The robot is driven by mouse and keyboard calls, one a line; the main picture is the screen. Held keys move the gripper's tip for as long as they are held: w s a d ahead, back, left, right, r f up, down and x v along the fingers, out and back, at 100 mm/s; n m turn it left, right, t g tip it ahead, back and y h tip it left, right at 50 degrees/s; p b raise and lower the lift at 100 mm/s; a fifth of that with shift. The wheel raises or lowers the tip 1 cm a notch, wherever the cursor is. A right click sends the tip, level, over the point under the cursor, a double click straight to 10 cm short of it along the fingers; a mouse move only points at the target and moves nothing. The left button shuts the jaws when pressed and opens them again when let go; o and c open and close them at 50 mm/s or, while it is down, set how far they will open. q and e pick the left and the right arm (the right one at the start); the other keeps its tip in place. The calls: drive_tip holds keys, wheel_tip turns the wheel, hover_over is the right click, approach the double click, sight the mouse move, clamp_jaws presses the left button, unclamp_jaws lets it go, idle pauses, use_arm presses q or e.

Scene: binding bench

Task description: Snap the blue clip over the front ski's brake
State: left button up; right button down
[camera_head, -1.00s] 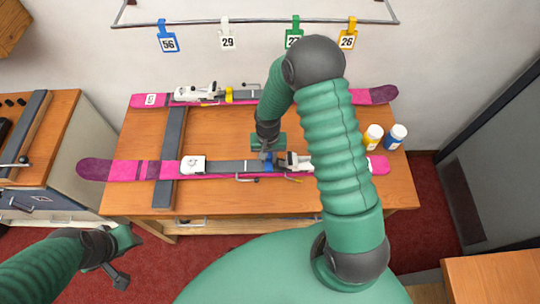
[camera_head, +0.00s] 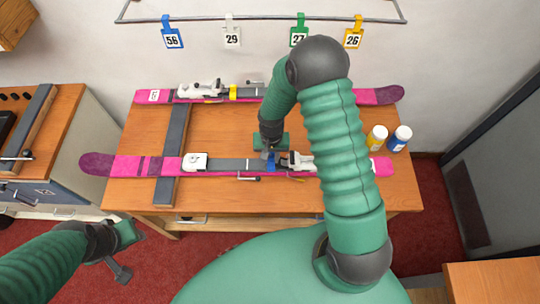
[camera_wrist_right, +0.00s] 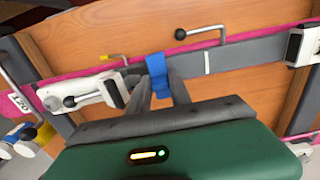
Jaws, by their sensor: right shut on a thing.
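The front ski (camera_head: 130,167) is pink with a grey middle and lies across the bench; its bindings are white. My right gripper (camera_head: 269,151) is shut on the blue clip (camera_head: 270,164), above the front ski's grey strip, just left of the right-hand binding (camera_head: 300,161). In the right wrist view the blue clip (camera_wrist_right: 157,68) lies across the ski's width beside the white binding (camera_wrist_right: 85,92). I cannot tell whether it touches the ski. A thin yellow-tipped rod (camera_wrist_right: 117,57) shows near the binding, possibly the brake. My left gripper (camera_head: 122,262) hangs at lower left, its jaw state unclear.
The back ski (camera_head: 375,95) carries a yellow clip (camera_head: 233,92) by its binding. Numbered tags (camera_head: 300,36) hang on a wall rail. A dark-handled lever (camera_wrist_right: 200,30) juts beside the front ski.

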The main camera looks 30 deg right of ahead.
drive_tip(key=shift+d+f, duration=0.4)
drive_tip(key=shift+f, duration=0.05)
drive_tip(key=shift+a+f+b, duration=0.4)
drive_tip(key=shift+f+b, duration=0.05)
drive_tip(key=shift+b, duration=0.15)
use_arm(q)
drive_tip(key=shift+f, duration=0.75)
use_arm(e)
drive_tip(key=shift+f, duration=0.15)
use_arm(q)
drive_tip(key=shift+d, duration=0.1)
use_arm(e)
drive_tip(key=shift+f, duration=0.1)
use_arm(q)
drive_tip(key=shift+s+d, duration=0.1)
drive_tip(key=shift+d, duration=0.1)
use_arm(e)
drive_tip(key=shift+d, duration=0.25)
